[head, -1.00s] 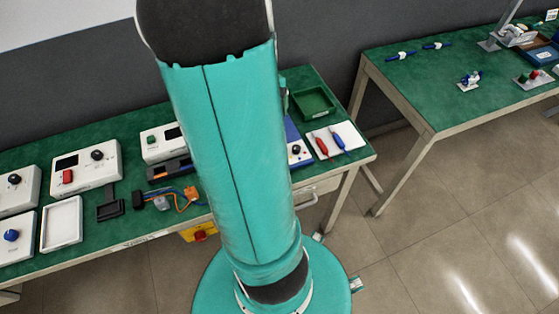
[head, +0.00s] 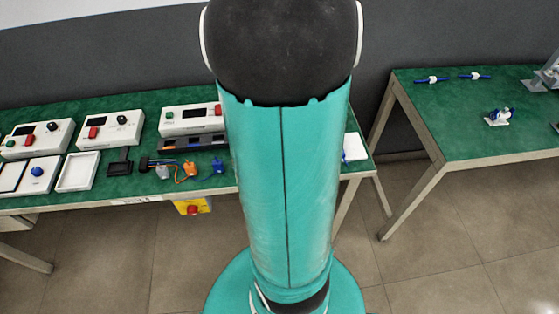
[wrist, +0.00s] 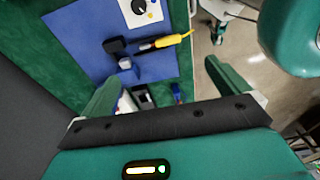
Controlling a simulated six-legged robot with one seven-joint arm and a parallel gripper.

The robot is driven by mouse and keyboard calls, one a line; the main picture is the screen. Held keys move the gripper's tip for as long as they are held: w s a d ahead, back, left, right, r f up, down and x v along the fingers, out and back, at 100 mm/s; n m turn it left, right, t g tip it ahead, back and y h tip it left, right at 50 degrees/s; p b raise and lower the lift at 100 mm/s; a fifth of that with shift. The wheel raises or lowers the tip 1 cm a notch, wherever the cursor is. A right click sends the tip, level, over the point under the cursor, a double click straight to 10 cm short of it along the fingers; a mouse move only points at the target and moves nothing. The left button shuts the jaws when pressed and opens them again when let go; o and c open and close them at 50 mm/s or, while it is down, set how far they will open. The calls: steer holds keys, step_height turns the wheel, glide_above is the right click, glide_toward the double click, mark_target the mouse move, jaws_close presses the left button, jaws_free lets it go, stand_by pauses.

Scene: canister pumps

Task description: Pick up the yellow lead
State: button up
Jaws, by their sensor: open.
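The yellow lead (wrist: 174,40) lies on a blue mat (wrist: 90,35) in the wrist view. It has a yellow body with a dark front end pointing left and a thin tail at upper right. My gripper (wrist: 161,72) is open and empty, its two green fingers spread below the lead in the picture, apart from it. In the head view I cannot make out the lead; my arm hides part of the left bench.
A dark block (wrist: 115,46) and a small blue-grey piece (wrist: 126,64) sit beside the lead's front end. A white plate with a black knob (wrist: 140,8) is above it. The left bench (head: 60,203) holds several white boxes; a second bench (head: 450,140) stands right.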

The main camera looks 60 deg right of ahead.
steer(key=f, duration=0.2)
steer(key=w+f, duration=0.1)
steer(key=f, duration=0.4)
steer(key=shift+w+a+f, duration=0.15)
steer(key=shift+a+f, duration=0.15)
steer(key=shift+w+a+f, duration=0.15)
steer(key=shift+a+f, duration=0.05)
steer(key=shift+f, duration=1.4)
steer(key=shift+w+a+f, duration=0.1)
steer(key=shift+a+f, duration=0.05)
steer(key=shift+f, duration=1.4)
steer(key=c, duration=0.9)
steer(key=shift+r, duration=0.1)
